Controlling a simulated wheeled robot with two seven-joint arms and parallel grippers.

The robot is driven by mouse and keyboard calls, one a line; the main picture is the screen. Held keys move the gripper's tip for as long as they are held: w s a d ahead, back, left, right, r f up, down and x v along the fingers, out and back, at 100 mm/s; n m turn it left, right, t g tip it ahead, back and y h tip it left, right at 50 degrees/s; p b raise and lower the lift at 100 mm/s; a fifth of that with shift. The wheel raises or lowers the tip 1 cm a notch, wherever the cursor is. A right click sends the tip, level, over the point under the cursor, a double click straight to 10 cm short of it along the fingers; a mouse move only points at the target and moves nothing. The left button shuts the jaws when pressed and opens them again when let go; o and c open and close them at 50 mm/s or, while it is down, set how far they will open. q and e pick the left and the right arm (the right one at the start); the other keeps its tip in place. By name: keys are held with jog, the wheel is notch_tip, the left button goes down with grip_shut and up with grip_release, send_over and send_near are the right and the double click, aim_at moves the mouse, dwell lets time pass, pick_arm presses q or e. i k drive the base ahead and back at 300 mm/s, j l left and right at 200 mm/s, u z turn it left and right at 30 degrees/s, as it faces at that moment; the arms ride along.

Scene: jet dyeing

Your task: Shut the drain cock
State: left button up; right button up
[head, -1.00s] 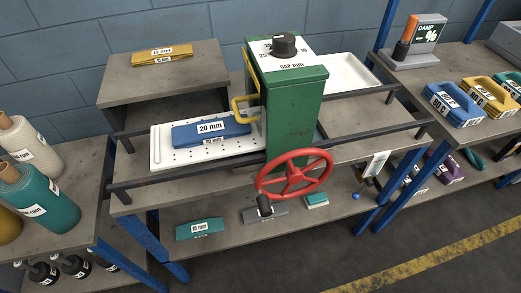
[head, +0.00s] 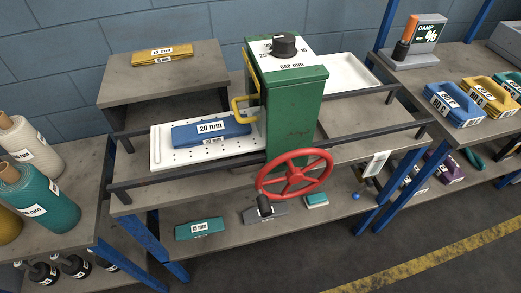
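I cannot tell for certain which part is the drain cock. A green machine column (head: 292,120) stands on the bench, with a red handwheel (head: 295,174) on its front. A black knob on a grey base (head: 265,207) sits on the lower shelf below the wheel. A small blue ball (head: 356,196) shows at the shelf's right end, below a white tag (head: 376,164); what it is joined to is unclear. Neither of my grippers is in view.
A white perforated tray (head: 160,152) holds a blue 20 mm block (head: 185,134). Black rails (head: 190,175) run along the bench. A teal 15 mm block (head: 200,229) lies on the lower shelf. Teal and cream rolls stand left; blue and yellow blocks sit right. The floor at front right is clear.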

aim_at(369, 182)
jog(key=l+z, duration=0.1)
jog(key=z, duration=0.4)
jog(key=i+z, duration=0.15)
jog(key=z, duration=0.35)
